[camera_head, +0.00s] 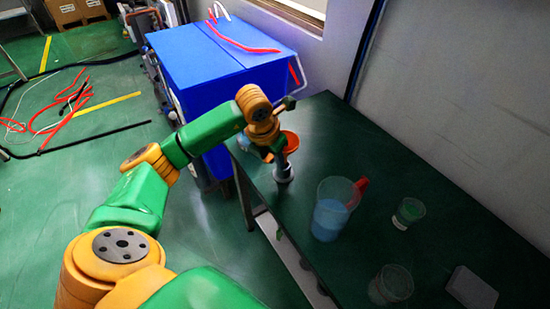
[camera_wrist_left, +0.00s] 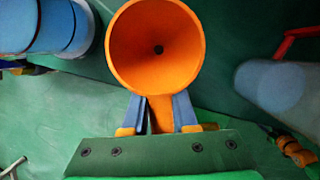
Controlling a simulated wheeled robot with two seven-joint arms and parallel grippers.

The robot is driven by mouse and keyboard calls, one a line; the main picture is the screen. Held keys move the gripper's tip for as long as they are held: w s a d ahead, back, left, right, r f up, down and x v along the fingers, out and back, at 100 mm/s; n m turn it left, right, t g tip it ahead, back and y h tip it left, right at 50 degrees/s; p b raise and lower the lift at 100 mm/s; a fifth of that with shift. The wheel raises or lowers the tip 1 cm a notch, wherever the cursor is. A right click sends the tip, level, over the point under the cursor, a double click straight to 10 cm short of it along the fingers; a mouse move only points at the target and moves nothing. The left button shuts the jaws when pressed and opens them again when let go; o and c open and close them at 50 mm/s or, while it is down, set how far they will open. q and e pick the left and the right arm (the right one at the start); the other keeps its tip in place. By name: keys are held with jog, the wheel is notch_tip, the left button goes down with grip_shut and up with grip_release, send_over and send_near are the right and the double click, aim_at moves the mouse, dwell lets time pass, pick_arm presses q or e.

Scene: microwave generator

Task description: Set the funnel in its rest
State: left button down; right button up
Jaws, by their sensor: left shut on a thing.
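My left gripper (camera_wrist_left: 158,108) is shut on the handle of an orange funnel (camera_wrist_left: 155,48). The funnel's wide mouth faces the left wrist camera, and a dark hole shows at its centre. My right gripper is not in view.
A clear jug (camera_head: 328,212) with blue liquid and a red handle stands right of the gripper. Clear cups (camera_head: 408,212) and a pale block (camera_head: 472,289) are farther right. A blue cylinder (camera_wrist_left: 62,22) is left of the funnel. A blue box (camera_head: 205,65) stands behind.

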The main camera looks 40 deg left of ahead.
pick_arm(q)
jog(key=shift+f+b, duration=2)
jog(key=shift+f, duration=0.4)
jog(key=c, duration=0.6)
grip_release()
jog(key=shift+w, duration=0.1)
jog(key=shift+r, duration=0.1)
jog(key=v, duration=0.7)
